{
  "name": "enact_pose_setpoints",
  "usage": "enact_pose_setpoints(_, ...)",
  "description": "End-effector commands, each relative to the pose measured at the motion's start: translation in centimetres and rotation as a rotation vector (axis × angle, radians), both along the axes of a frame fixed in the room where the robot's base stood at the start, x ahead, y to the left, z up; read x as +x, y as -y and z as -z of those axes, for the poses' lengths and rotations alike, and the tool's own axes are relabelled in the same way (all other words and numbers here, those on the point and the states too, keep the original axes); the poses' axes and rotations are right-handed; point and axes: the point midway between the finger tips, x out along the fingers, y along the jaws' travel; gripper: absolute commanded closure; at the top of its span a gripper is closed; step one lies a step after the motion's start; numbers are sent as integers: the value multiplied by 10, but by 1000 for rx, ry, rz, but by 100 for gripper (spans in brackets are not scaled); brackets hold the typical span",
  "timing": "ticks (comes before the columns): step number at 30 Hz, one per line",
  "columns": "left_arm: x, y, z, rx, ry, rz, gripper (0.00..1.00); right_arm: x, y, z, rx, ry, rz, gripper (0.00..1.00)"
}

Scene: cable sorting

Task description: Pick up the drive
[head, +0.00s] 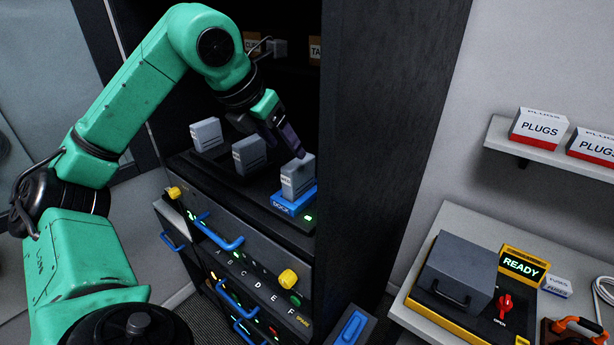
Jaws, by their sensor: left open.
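A grey block-shaped drive (297,180) stands upright in a blue dock (292,204) on the cabinet's pulled-out shelf, in the head view. Two similar grey drives (206,134) stand in a row to its left, the nearer of them (249,156) beside it. My left gripper (293,148) reaches in from above, its dark purple fingers at the top of the docked drive. It is open. Whether the fingers straddle or touch the drive I cannot tell. My right gripper is not in view.
The cabinet's dark side wall (385,130) rises close to the right of the docked drive. Blue handles (219,232) and yellow knobs (288,278) stick out below. A grey box by a READY sign (523,264) stands on the right bench; PLUGS boxes (538,128) sit on a shelf.

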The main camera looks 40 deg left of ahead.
Motion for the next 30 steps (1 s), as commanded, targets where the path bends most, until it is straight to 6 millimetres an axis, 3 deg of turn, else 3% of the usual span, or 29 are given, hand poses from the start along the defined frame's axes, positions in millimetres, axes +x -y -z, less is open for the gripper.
enact_pose_setpoints(1,7,0,16,-1,-5,1,28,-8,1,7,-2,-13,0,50)
enact_pose_setpoints(6,26,0,41,-2,-2,1,28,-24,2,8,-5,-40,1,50)
enact_pose_setpoints(16,57,5,81,-4,-2,1,28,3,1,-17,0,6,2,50)
enact_pose_setpoints(23,60,5,88,-3,0,2,28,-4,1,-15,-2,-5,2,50)
enact_pose_setpoints(29,60,5,88,-3,0,2,100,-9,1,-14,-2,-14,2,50)
enact_pose_setpoints(30,60,5,88,-3,0,2,100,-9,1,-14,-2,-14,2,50)
